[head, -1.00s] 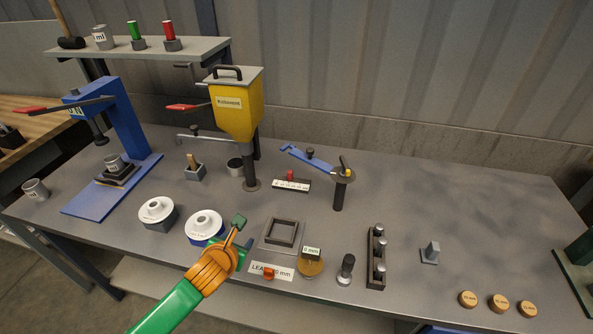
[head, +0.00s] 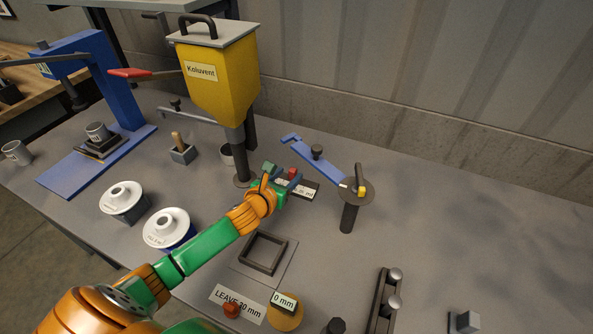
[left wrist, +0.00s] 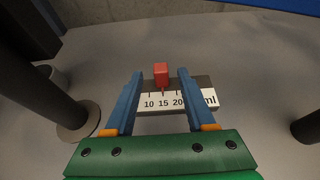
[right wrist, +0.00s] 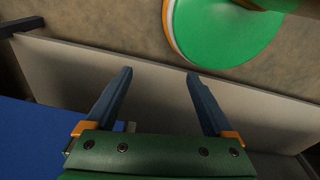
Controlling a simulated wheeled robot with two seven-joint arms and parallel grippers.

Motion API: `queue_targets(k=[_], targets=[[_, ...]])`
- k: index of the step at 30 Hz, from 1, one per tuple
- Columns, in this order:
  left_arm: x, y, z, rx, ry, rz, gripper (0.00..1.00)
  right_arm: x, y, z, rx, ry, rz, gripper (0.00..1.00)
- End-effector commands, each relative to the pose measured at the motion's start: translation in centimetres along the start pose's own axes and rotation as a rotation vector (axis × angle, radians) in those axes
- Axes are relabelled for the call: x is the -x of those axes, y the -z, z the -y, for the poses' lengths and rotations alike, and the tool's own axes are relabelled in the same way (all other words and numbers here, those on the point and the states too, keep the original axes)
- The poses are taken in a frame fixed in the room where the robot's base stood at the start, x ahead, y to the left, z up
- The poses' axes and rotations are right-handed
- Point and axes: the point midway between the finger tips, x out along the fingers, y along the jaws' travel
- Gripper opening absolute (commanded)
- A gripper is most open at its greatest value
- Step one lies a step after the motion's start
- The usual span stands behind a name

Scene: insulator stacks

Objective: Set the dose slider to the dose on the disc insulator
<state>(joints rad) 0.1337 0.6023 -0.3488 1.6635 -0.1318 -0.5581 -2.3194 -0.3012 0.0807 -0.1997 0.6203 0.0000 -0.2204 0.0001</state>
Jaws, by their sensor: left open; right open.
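The dose slider is a red knob (left wrist: 160,73) on a dark block with a white scale (left wrist: 165,101) reading 10, 15, 20 and ml. The knob stands about over the 15. It also shows in the head view (head: 292,172), partly hidden by my gripper. My left gripper (left wrist: 160,74) is open, one blue finger on each side of the knob, with gaps to both. Two white disc insulators (head: 123,196) (head: 168,227) sit on the table at left; their lettering is too small to read. My right gripper (right wrist: 160,72) is open and empty, outside the head view.
The yellow Koluvent hopper (head: 217,85) on its post (head: 242,160) stands left of the scale. A blue lever (head: 320,160) on a post (head: 348,218) stands to the right. A square frame (head: 263,253) and a LEAVE 30 mm label (head: 237,304) lie nearer. The table's right is mostly clear.

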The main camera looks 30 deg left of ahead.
Motion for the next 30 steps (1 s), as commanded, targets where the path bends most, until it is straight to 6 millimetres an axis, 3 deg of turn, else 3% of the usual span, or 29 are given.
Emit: queue_targets(k=[6, 16, 17, 22, 23, 30], targets=[[-3.0, 0.1, 0.1, -0.001, 0.000, 0.000, 0.55, -0.8, -0.2, 0.0, 0.001, 0.000, 0.002, 0.87], [-3.5, 0.0, 0.1, -0.002, 0.002, 0.000, 0.55, -0.8, -0.1, 0.0, 0.001, 0.000, 0.000, 0.87], [-3.5, 0.0, 0.1, -0.002, 0.002, 0.000, 0.50, -0.8, -0.1, 0.0, 0.001, 0.000, 0.000, 0.87], [-3.5, 0.0, 0.1, -0.002, 0.001, -0.001, 0.04, -0.8, 0.0, 0.0, 0.001, 0.000, -0.001, 0.87], [-3.5, 0.0, 0.1, -0.002, 0.001, -0.001, 0.00, -0.8, 0.0, 0.0, 0.001, 0.000, -0.001, 0.87], [-3.5, 0.0, 0.1, -0.002, 0.001, -0.001, 0.00, -0.8, 0.0, 0.0, 0.000, 0.000, -0.002, 0.87]])
